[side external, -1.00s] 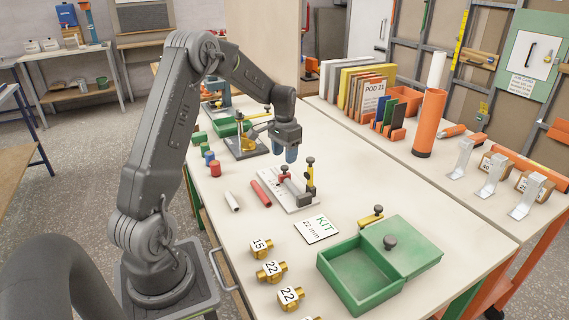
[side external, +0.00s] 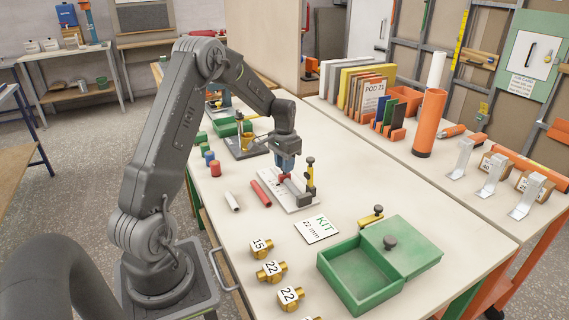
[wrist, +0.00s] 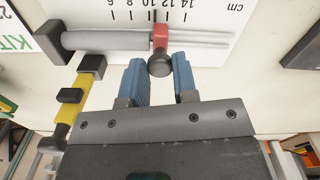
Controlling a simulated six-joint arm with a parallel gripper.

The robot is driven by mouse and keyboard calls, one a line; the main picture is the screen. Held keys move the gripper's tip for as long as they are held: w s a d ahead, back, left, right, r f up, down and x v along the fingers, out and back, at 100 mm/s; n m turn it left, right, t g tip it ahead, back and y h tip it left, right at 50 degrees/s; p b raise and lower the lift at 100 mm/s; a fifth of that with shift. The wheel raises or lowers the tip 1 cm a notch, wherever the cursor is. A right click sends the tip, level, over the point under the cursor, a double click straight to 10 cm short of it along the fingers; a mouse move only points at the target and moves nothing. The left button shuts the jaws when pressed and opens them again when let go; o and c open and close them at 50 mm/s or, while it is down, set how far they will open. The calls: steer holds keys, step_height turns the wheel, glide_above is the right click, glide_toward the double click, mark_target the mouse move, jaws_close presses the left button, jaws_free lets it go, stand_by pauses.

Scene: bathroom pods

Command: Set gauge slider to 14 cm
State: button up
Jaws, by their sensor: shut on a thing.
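The gauge is a white plate (side external: 303,204) with a grey bar and a red slider (side external: 284,178). My gripper (side external: 287,170) is lowered over the slider. The left finger looks close against the knob. The exact contact on the right is unclear.
A yellow and black clamp (side external: 310,178) stands at the plate's edge, close to my gripper. The KIT card (side external: 316,230) and green box (side external: 360,276) are in front. Bare table lies to the right.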

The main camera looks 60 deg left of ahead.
jaws_close()
steer(key=shift+a, duration=0.1)
steer(key=shift+a, duration=1.95)
steer(key=o, duration=0.7)
jaws_free()
steer(key=shift+r, duration=0.1)
step_height(320, 180, up, 14)
